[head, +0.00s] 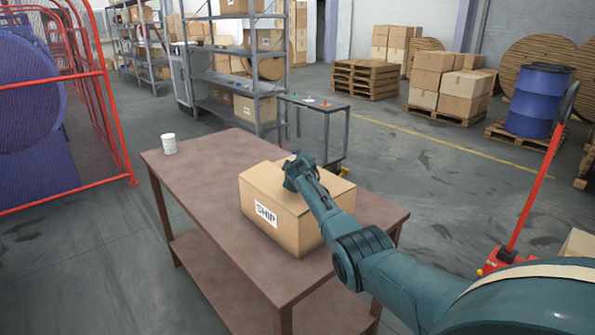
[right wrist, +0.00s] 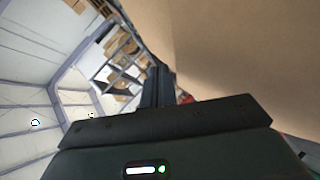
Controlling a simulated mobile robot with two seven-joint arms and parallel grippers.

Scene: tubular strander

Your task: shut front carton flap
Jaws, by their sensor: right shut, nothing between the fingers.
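The carton (head: 262,190) is a tan box with a SHIP label, standing on the brown table (head: 195,165). Its top looks mostly covered, and no flap clearly stands up in the head view. My arm hides part of the top, so I cannot tell how the front flap lies. My right gripper (head: 293,163) is at the carton's top, over its far part. In the right wrist view its fingers (right wrist: 158,85) are together and empty, beside a large cardboard surface (right wrist: 240,50). Whether they touch it I cannot tell. My left gripper is out of view.
A white cup (head: 168,144) stands at the table's far left corner. A grey cart (head: 315,105) with small items stands behind the table. A red mesh fence (head: 100,110) is at left, and a red pallet jack (head: 535,195) at right.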

